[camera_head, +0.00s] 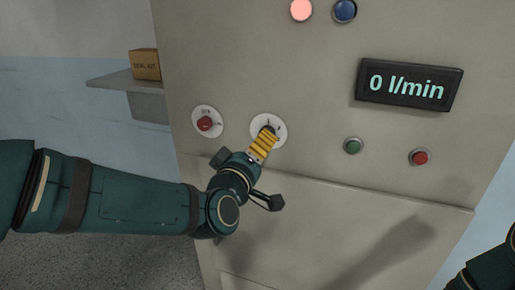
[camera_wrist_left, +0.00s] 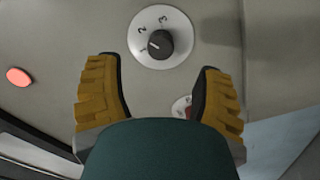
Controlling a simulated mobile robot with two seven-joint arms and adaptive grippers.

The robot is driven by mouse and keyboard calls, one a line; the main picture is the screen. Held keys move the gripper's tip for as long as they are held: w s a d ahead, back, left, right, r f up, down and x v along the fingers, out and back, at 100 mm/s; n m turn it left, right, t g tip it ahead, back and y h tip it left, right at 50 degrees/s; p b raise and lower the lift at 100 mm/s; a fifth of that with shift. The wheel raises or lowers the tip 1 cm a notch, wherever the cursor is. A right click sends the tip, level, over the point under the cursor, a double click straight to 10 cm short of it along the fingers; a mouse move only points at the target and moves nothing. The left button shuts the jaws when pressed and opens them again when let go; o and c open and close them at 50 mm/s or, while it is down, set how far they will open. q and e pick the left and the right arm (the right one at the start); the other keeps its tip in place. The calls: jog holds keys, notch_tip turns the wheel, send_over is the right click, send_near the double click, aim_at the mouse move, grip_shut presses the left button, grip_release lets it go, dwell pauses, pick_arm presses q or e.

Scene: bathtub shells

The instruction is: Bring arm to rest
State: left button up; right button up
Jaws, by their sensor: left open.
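My left gripper (camera_head: 264,143) is open in front of a control panel (camera_head: 300,200). Its yellow fingers overlap the white dial (camera_head: 280,127) in the head view. In the left wrist view, the open fingers (camera_wrist_left: 160,83) are spread with nothing held between them. The dial's black knob (camera_wrist_left: 157,44) shows ahead of the fingertips, with its white mark toward the 1. I see no finger touching the knob. My left arm reaches in from the left, bent at the wrist. Only a piece of my right arm shows at the lower right; its gripper is out of view.
A red switch (camera_head: 205,123) sits left of the dial. The display (camera_head: 408,85) reads 0 l/min. Below it are a green button (camera_head: 353,146) and a red button (camera_head: 420,157). A pink lamp (camera_head: 301,10) and blue lamp (camera_head: 345,11) are above. A box (camera_head: 145,65) stands on a shelf.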

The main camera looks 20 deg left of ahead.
pick_arm(q)
jog(key=d+f+m+g+h, duration=0.1)
jog(key=d+f+m+g, duration=0.2)
jog(key=f, duration=1)
jog(key=d+f+m+g+h, duration=0.15)
jog(key=f+g, duration=0.35)
jog(key=f, duration=0.8)
jog(key=s+d+f+m+g, duration=0.2)
jog(key=s+f+g, duration=0.6)
jog(key=s+f, duration=0.8)
notch_tip(320, 180, down, 4)
jog(key=m, duration=0.2)
jog(key=shift+s+d+f+m+h, duration=0.15)
jog(key=shift+s+f+m+h, duration=0.1)
jog(key=shift+m+h, duration=0.1)
